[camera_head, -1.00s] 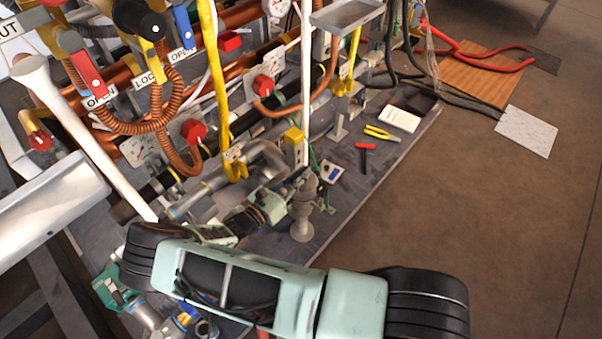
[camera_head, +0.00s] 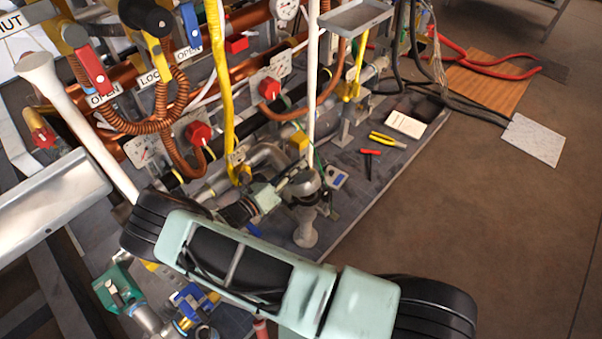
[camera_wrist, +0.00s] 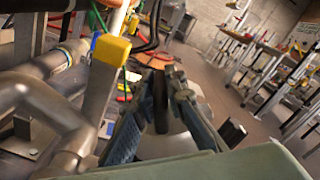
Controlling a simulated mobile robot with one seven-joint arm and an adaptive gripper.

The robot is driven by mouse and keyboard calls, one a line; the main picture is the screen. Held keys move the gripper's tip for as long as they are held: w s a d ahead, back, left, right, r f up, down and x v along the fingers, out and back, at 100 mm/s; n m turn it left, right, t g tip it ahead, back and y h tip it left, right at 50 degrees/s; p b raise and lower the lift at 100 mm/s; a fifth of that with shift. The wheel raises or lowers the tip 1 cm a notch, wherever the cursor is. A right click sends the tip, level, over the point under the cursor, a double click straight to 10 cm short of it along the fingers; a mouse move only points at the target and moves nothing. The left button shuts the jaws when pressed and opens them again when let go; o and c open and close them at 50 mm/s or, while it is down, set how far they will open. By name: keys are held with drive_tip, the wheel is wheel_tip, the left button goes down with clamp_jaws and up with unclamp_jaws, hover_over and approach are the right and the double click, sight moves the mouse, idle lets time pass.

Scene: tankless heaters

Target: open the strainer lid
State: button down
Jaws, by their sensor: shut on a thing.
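The strainer is a grey, post-like body (camera_head: 306,228) on the platform, in the lower middle of the head view. Its rounded dark-grey lid (camera_head: 304,184) shows at the top, beside the end of my gripper (camera_head: 285,190). In the wrist view my gripper (camera_wrist: 165,78) has its fingers close together, shut on the lid's edge. The fingers hide much of the contact, and I cannot tell how far the lid is raised.
Grey piping (camera_head: 265,158) and a white upright pole (camera_head: 312,80) stand close to the gripper. A yellow block (camera_wrist: 110,48) is near it at left. Open floor (camera_head: 450,210) is at right.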

drive_tip(key=shift+w+a+f+n+b, duration=0.1)
drive_tip(key=shift+w+a+n+b, duration=0.45)
drive_tip(key=shift+n, duration=0.8)
drive_tip(key=shift+w+a+n+b, duration=0.4)
drive_tip(key=shift+w+a+n, duration=0.3)
drive_tip(key=shift+n, duration=0.6)
drive_tip(key=shift+w+a+f+n+b, duration=0.1)
drive_tip(key=shift+w+a+n+b, duration=0.45)
drive_tip(key=shift+n, duration=0.8)
drive_tip(key=c, duration=2)
unclamp_jaws()
drive_tip(key=shift+s+a, duration=0.1)
drive_tip(key=v, duration=0.7)
drive_tip(key=shift+s+a+r, duration=0.1)
drive_tip(key=shift+s+a, duration=0.05)
